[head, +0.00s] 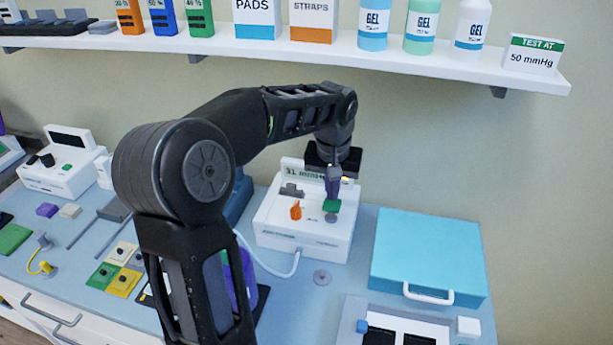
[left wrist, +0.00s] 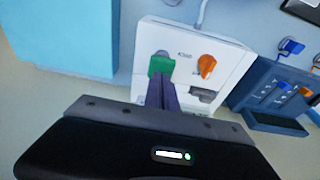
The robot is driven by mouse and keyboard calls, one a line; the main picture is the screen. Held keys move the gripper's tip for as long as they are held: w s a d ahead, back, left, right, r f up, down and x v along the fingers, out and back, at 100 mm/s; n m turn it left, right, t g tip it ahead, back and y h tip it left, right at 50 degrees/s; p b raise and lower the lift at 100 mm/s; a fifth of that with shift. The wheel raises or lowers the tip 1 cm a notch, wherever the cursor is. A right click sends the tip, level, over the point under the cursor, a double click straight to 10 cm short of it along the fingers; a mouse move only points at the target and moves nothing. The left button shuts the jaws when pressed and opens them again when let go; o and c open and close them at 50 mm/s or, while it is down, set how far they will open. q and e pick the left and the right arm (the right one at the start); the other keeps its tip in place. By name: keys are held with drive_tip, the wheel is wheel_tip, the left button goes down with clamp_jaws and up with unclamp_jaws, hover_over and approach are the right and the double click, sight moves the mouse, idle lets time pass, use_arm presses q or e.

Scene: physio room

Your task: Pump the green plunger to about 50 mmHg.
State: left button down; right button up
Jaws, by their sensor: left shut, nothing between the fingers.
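The green plunger (head: 332,206) stands on the right part of a white pump unit (head: 285,240); it also shows in the left wrist view (left wrist: 161,65). The unit's display (head: 304,171) appears to read 31 mmHg, partly covered by my gripper. An orange knob (head: 296,210) sits left of the plunger in the head view. My left gripper (head: 333,195) is shut and empty, pointing down with its fingertips right at the top of the plunger. I cannot tell whether they touch it. My right gripper is not in view.
A card on the shelf reads "TEST AT 50 mmHg" (head: 532,54). A blue case (head: 428,255) stands right of the unit. A grey disc (head: 322,278) lies in front. The wall shelf (head: 330,45) is above my arm.

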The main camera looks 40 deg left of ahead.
sight(332, 203)
use_arm(q)
drive_tip(key=shift+f+b, duration=1.6)
drive_tip(key=shift+f, duration=0.65)
drive_tip(key=shift+r+p, duration=1.75)
drive_tip(key=shift+r, duration=0.6)
drive_tip(key=shift+f+b, duration=1.45)
drive_tip(key=shift+f, duration=0.45)
drive_tip(key=shift+r+p, duration=1.45)
drive_tip(key=shift+r, duration=0.5)
drive_tip(key=shift+r+p, duration=1.9)
drive_tip(key=shift+r, duration=0.6)
